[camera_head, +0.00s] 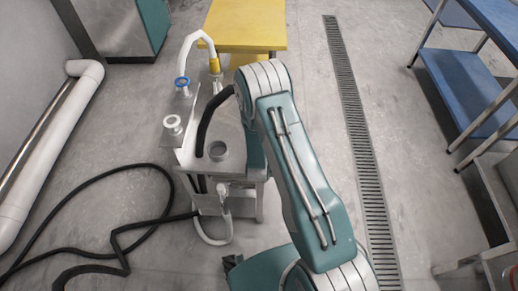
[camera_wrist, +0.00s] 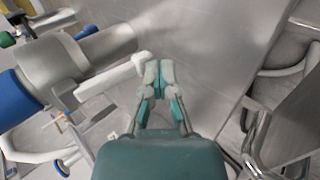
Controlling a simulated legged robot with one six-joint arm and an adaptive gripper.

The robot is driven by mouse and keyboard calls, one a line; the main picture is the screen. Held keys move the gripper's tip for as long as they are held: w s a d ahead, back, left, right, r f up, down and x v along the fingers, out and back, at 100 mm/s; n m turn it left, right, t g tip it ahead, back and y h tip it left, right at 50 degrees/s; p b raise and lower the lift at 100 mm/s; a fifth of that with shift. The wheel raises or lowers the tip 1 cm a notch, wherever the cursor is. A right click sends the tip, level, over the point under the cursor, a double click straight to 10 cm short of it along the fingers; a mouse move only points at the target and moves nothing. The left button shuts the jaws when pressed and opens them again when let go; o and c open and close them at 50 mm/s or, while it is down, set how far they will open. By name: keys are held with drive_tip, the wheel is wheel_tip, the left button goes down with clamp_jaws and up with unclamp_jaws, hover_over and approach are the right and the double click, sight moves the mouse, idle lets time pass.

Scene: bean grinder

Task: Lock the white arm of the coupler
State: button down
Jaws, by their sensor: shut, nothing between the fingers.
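The white arm (camera_wrist: 110,78) of the coupler shows in the wrist view as a pale bar sloping up to the right. It lies beside the coupler's grey metal body (camera_wrist: 65,62), which has a blue band (camera_wrist: 17,100) on its left end. My gripper (camera_wrist: 159,68) is shut and empty, with its fingertips just right of the white arm's upper end. I cannot tell whether they touch it. In the head view my own arm hides the gripper, and I cannot make out the white arm there.
A metal cart (camera_head: 232,150) carries a blue handwheel (camera_head: 182,82) and a white handwheel (camera_head: 173,123). A yellow table (camera_head: 245,25) stands behind it. A black hose (camera_head: 120,240) lies on the floor at left. Blue shelving (camera_head: 465,85) stands at right, beyond a floor drain (camera_head: 357,140).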

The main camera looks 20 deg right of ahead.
drive_tip(key=shift+r, duration=0.15)
drive_tip(key=shift+r, duration=0.7)
drive_tip(key=v, duration=1.2)
wheel_tip(320, 180, up, 20)
drive_tip(key=a+m+g+y, duration=0.1)
drive_tip(key=a+m+y, duration=0.1)
drive_tip(key=m+y, duration=0.35)
drive_tip(key=s+d+r+m+g+h, duration=0.2)
drive_tip(key=s+d+r+m, duration=0.2)
drive_tip(key=s+r+m, duration=0.5)
drive_tip(key=s+r, duration=0.6)
drive_tip(key=s, duration=0.3)
drive_tip(key=shift+s+r+h, duration=0.25)
drive_tip(key=shift+s+h, duration=0.1)
drive_tip(key=shift+s, duration=0.05)
